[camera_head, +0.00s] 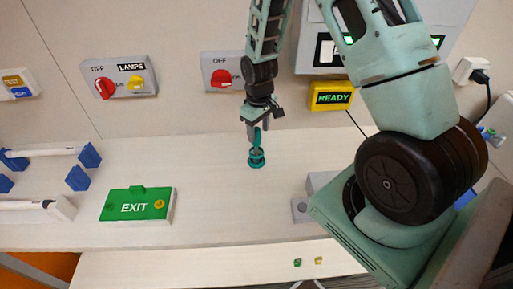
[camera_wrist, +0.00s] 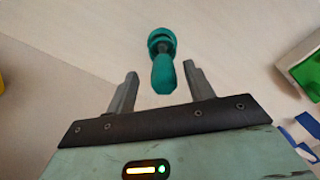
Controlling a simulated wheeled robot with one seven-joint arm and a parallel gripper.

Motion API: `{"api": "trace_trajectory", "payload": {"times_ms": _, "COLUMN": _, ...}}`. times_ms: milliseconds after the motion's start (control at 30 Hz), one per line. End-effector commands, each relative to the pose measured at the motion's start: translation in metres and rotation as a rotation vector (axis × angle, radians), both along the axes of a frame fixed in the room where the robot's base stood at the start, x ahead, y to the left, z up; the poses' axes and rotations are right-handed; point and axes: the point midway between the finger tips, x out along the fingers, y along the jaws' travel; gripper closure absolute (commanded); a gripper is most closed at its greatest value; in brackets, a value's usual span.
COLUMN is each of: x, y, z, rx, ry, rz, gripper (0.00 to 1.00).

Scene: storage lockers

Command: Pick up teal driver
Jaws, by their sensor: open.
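The teal driver (camera_head: 257,158) stands on the pale worktop, with its round teal base on the surface and its handle pointing up. In the wrist view the driver (camera_wrist: 164,74) shows its handle between and just beyond my fingertips, with a dark ring near its far end. My gripper (camera_head: 258,127) is directly above the driver, pointing down. In the wrist view my gripper (camera_wrist: 159,80) has its two fingers apart, one on each side of the handle. I cannot tell whether either finger touches it.
A green EXIT sign (camera_head: 137,204) lies on the worktop to the left. A grey block (camera_head: 300,211) is to the right, partly behind my arm. Panels with red knobs (camera_head: 221,78) and a yellow READY box (camera_head: 331,97) are on the back wall. The worktop around the driver is clear.

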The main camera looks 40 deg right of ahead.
Motion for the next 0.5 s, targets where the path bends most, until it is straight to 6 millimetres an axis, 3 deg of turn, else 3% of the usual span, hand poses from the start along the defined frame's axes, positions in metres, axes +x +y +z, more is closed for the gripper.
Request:
{"api": "trace_trajectory", "payload": {"times_ms": 300, "x": 0.004, "y": 0.005, "z": -0.034, "rx": 0.000, "ry": 0.004, "rz": 0.001, "gripper": 0.47}}
{"api": "trace_trajectory", "payload": {"times_ms": 500, "x": 0.005, "y": 0.004, "z": -0.043, "rx": 0.001, "ry": 0.001, "rz": 0.001, "gripper": 0.47}}
